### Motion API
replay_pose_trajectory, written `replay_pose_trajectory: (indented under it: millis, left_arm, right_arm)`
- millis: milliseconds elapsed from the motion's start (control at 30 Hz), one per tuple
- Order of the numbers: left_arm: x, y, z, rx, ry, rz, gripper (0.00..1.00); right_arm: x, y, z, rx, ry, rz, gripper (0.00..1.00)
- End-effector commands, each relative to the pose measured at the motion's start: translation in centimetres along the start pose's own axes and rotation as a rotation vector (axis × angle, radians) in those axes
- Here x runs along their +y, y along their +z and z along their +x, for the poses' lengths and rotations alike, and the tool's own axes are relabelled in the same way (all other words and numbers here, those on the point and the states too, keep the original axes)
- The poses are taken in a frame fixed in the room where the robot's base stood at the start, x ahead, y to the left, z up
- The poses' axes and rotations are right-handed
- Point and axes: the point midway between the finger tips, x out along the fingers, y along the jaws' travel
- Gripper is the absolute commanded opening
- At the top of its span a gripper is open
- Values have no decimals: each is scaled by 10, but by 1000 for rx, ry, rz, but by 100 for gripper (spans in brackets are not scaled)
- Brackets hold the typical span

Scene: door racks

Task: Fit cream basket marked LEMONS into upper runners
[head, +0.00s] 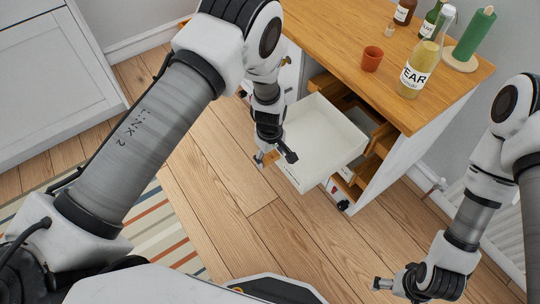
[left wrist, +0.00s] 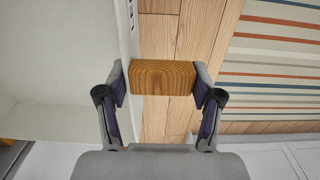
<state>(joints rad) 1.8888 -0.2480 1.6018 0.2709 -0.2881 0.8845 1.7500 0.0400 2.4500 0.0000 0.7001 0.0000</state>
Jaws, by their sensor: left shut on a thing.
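The cream basket (head: 325,140) is tilted in the picture in front of the open side of the wooden-topped cabinet. Its far end is by the opening; I cannot tell whether it touches the runners. My left gripper (head: 275,157) is shut on the wooden handle (left wrist: 162,78) at the basket's front. In the left wrist view the basket's cream wall (left wrist: 60,60) fills the left side, with dark lettering cut off at the top. Wooden runners (head: 384,142) show beside the basket's right edge. My right gripper (head: 390,284) is low at the right, away from the basket; its fingers are unclear.
On the cabinet top (head: 335,35) stand a labelled bottle (head: 415,78), a terracotta cup (head: 372,59), a green candle or roll on a stand (head: 475,35) and more bottles. A striped rug (head: 170,235) lies left. The wooden floor before the cabinet is clear.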

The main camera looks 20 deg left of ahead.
Motion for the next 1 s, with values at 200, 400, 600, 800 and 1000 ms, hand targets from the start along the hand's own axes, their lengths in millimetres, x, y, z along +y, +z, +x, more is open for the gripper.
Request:
replay_pose_trajectory:
  millis: [200, 400, 600, 800, 1000]
  left_arm:
    - [0, 0, 0, 1, 1, 0, 13]
    - [0, 0, 0, 0, 1, 0, 13]
    - [5, -1, 1, 1, 2, 1, 13]
    - [12, 0, 1, 1, 2, 2, 13]
    - [19, 0, 2, 1, 2, 1, 13]
  right_arm:
    - [0, 0, 0, 0, 0, 0, 95]
    - [0, 0, -1, 0, 0, 0, 95]
    - [0, 0, 4, 0, 0, 0, 95]
    - [0, 0, 9, 0, 0, 0, 95]
    - [0, 0, 15, 0, 0, 0, 95]
